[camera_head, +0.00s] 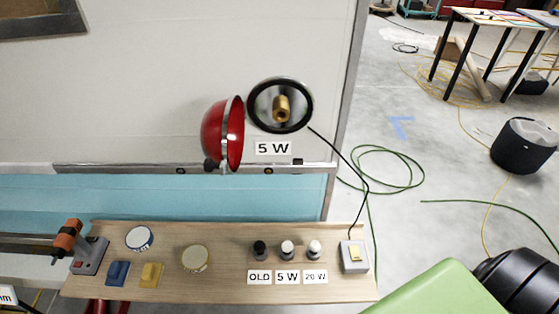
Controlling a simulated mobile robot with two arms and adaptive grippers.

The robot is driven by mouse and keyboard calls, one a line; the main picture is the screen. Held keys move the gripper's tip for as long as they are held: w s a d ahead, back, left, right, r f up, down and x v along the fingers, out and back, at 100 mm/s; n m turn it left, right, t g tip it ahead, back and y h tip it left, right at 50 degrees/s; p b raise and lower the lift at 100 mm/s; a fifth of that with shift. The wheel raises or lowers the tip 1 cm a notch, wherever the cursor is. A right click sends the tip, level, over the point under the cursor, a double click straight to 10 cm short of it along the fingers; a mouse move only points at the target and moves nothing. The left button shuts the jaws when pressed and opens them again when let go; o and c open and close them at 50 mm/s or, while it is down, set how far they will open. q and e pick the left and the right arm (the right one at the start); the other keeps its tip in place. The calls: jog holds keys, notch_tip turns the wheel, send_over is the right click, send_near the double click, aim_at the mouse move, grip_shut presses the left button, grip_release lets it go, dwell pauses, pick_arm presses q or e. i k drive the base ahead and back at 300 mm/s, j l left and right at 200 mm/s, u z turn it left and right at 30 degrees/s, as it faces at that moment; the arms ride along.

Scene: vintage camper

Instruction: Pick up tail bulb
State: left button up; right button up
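Three small bulbs stand upright in a row on the wooden shelf (222,284). A dark bulb (260,250) stands behind the OLD label. A bulb with a white top and dark base (287,250) stands behind the 5 W label, and a similar whitish bulb (314,248) behind the 20 W label. On the camper wall, a round black-rimmed lamp housing (301,117) has a brass socket (282,108) in its middle. A red lens (214,132) hangs open to its left. A 5 W label (273,148) is under the housing. Neither gripper is in view.
A switch box (353,256) with a dark cable is at the shelf's right end. Round tins (196,258), a blue block (117,273), a yellow block (151,274) and an orange-grey fitting (89,255) are further left. Green hose (402,186) lies on the floor.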

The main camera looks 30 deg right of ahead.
aim_at(288, 246)
jog(key=i+l+z, duration=0.1)
jog(key=z, duration=0.75)
